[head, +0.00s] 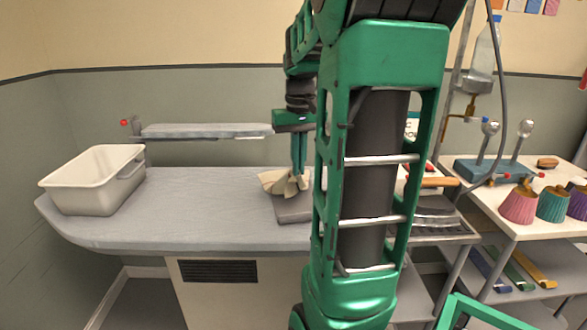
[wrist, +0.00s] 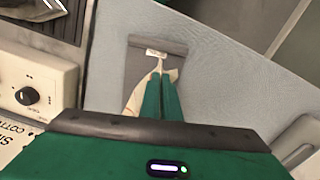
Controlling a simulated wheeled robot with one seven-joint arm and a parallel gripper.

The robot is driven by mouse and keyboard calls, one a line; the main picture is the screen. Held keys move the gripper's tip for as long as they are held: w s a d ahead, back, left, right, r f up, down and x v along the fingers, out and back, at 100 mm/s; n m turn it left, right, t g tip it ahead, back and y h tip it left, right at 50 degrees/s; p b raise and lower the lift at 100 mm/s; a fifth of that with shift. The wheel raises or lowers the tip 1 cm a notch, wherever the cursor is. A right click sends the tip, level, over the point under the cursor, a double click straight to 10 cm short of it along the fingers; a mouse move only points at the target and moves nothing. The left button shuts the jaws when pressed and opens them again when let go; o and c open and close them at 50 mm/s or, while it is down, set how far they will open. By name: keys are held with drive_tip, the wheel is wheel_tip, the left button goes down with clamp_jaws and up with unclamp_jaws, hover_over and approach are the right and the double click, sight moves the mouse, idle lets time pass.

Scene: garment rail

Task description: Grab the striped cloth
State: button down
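The cloth (head: 272,182) is cream-coloured and bunched up over a grey pad on the ironing table; stripes are hard to make out. In the wrist view, part of the cloth (wrist: 135,98) shows beside the fingers. My gripper (head: 299,172) points down into the cloth from above. Its two green fingers (wrist: 161,78) are close together, with cloth gathered around and between the tips. My arm hides the area to the right of the cloth in the head view.
The grey pad (head: 293,207) lies under the cloth on the ironing table (head: 190,215). A white bin (head: 85,195) stands at the table's left end. A narrow sleeve board (head: 205,130) runs behind. A side table (head: 480,220) at right holds coloured pleated items. The table's left middle is clear.

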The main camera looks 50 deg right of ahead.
wheel_tip(320, 180, up, 27)
idle(1.5)
